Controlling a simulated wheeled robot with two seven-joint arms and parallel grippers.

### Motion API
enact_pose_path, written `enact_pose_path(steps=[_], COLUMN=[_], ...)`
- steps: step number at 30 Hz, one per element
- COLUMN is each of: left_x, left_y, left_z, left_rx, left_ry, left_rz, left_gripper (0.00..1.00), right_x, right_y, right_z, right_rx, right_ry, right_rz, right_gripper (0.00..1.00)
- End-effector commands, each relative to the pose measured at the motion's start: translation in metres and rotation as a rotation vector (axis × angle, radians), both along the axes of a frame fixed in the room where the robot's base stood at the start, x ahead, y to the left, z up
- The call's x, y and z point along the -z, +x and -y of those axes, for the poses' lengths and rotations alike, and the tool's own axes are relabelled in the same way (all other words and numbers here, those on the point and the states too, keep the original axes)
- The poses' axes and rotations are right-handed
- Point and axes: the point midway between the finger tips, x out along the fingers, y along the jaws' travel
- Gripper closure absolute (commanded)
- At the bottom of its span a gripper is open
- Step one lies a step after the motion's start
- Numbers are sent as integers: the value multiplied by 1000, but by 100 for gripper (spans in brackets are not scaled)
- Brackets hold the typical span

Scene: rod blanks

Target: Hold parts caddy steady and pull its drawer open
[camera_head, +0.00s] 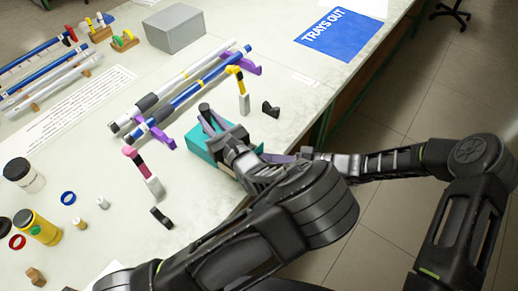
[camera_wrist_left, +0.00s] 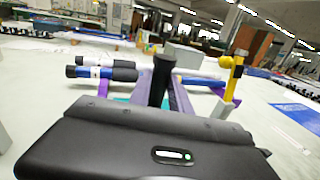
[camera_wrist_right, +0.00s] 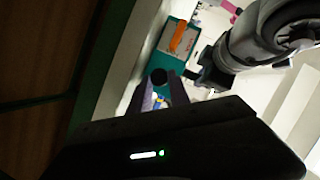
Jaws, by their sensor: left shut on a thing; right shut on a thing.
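The teal parts caddy (camera_head: 197,142) stands near the table's edge, mostly hidden by my left gripper and arm in the head view. My left gripper (camera_head: 208,120) is shut on the caddy's black upright post (camera_wrist_left: 162,78), which stands between its purple fingers in the left wrist view. My right gripper (camera_head: 276,158) is low at the caddy's right side, beyond the table edge. In the right wrist view its fingers are shut on a dark round knob (camera_wrist_right: 158,76). The teal caddy (camera_wrist_right: 172,60) shows behind it with an orange piece (camera_wrist_right: 178,40). How far the drawer stands out is unclear.
Blue and white rods (camera_head: 190,90) lie on purple supports behind the caddy. A yellow-topped stand (camera_head: 240,85) and a pink-topped stand (camera_head: 140,165) flank it. A grey box (camera_head: 174,28) and blue mat (camera_head: 340,33) are farther back. Jars (camera_head: 38,228) stand at the left.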

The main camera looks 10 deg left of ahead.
Motion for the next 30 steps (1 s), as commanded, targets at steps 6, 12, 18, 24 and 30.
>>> enact_pose_path(steps=[6, 12, 18, 24, 30], left_x=[0, 0, 0, 0, 0], left_y=[0, 0, 0, 0, 0], left_z=[-1, -1, -1, -1, -1], left_rx=[-2, -2, -2, -2, -1], left_ry=[0, 0, 0, 0, 0], left_rz=[0, 0, 0, 0, 0], left_gripper=[100, 100, 100, 100, 100], right_x=[1, 1, 0, 0, -5], right_y=[-6, -6, -6, -6, -10], right_z=[11, 11, 11, 12, 31], right_rx=[2, 1, 1, 2, 3], right_ry=[-3, -2, -1, -1, -2], right_rz=[0, 0, 0, 0, 1], right_gripper=[100, 75, 68, 68, 68])
